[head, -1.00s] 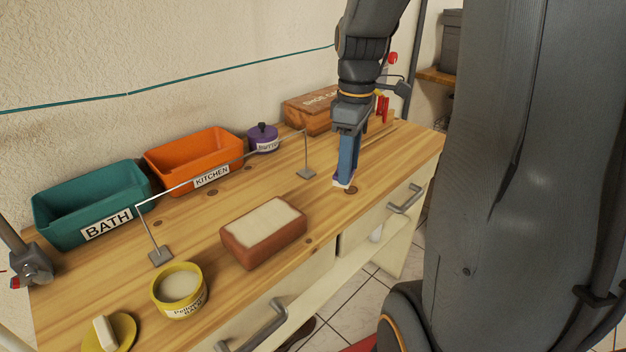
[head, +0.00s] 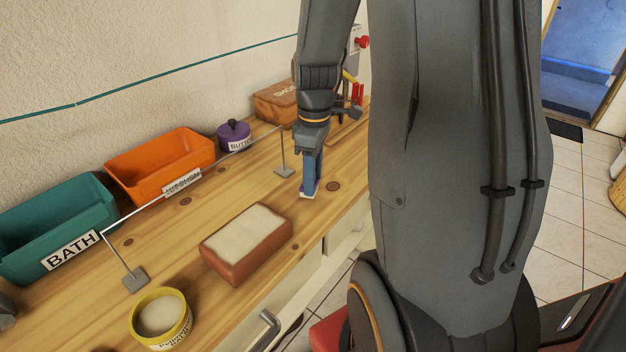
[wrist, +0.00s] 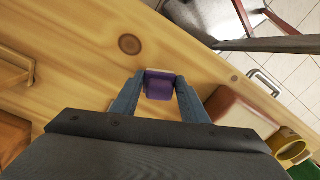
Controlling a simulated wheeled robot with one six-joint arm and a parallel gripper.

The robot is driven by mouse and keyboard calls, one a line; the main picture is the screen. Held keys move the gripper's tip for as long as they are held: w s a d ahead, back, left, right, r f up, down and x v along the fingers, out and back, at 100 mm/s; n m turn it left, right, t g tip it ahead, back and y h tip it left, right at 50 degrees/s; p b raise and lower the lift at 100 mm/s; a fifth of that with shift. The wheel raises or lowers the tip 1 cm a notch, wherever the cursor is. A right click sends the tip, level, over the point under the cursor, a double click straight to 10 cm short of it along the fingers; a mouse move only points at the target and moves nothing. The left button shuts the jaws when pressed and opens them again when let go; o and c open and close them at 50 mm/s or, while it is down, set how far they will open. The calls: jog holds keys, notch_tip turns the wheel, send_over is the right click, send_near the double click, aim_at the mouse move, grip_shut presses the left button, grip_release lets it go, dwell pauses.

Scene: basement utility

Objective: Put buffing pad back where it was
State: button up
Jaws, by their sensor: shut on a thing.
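The purple pad with a pale white underside, which I take as the buffing pad (wrist: 160,85), is between the two blue fingers of my gripper (wrist: 160,92) in the wrist view. In the head view my gripper (head: 312,180) points straight down at the wooden bench top (head: 205,215), with the pad's purple and white edge (head: 309,193) at its tips. The pad is at or just above the wood; I cannot tell if it touches. It is right of the thin metal rail (head: 283,150) and beyond the brown block with a pale top (head: 247,243).
A teal BATH bin (head: 60,222), an orange KITCHEN bin (head: 160,160), a purple lidded pot (head: 234,135) and a wooden shoe box (head: 276,102) line the wall. A yellow open tin (head: 161,318) stands near the front. Bare wood surrounds my gripper.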

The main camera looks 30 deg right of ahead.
jog(key=shift+f, duration=0.8)
jog(key=shift+f, duration=0.1)
jog(key=o, duration=1)
jog(key=shift+c, duration=0.2)
jog(key=r+b, duration=0.1)
jog(key=r, duration=0.5)
jog(key=r+b, duration=0.1)
jog(key=r, duration=0.5)
jog(key=shift+w+d+r, duration=0.1)
jog(key=shift+d+r, duration=0.05)
jog(key=shift+d, duration=0.05)
